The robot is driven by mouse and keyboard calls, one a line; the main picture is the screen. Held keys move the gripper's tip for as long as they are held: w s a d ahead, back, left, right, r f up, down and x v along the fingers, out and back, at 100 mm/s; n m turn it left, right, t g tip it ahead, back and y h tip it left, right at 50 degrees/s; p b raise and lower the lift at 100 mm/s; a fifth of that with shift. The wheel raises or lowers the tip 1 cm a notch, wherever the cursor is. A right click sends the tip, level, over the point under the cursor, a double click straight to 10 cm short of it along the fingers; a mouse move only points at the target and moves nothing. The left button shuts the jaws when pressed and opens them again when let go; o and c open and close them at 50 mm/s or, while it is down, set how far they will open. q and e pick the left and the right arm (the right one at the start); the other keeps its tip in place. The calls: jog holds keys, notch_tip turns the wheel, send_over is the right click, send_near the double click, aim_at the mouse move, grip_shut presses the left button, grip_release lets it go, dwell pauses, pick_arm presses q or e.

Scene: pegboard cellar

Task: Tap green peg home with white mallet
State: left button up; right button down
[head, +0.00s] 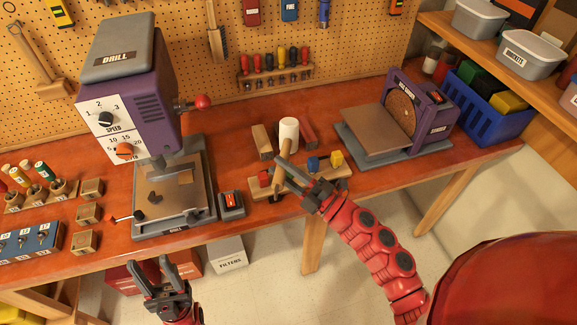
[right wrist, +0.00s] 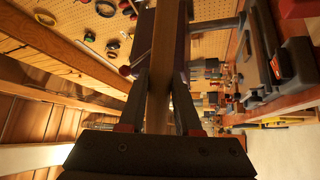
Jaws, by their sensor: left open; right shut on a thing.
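The white mallet has a white head (head: 289,130) and a wooden handle (head: 281,167). It is up over the workbench, with its head at the far end. My right gripper (head: 287,174) is shut on the handle, which also runs between its fingers in the right wrist view (right wrist: 161,62). The wooden peg board (head: 343,171) lies below, partly hidden by the gripper and handle. A red peg (head: 264,177), a blue peg (head: 313,163) and a yellow peg (head: 336,158) show in it. I cannot make out the green peg. My left gripper (head: 157,272) is open and empty before the bench's front edge.
A purple drill press (head: 135,90) stands left of the board, with a small red-switch box (head: 231,203) between. A sander (head: 425,110) and a blue basket (head: 485,110) stand right. Wooden blocks (head: 262,141) lie behind the board. The bench front right of the board is clear.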

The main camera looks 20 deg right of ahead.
jog(key=shift+r, duration=0.1)
notch_tip(320, 180, down, 8)
jog(key=b, duration=0.8)
notch_tip(320, 180, up, 6)
jog(key=p, duration=0.4)
jog(key=shift+f+p, duration=0.25)
jog(key=shift+p, duration=0.1)
jog(key=shift+f, duration=0.1)
jog(key=shift+s+f, duration=0.1)
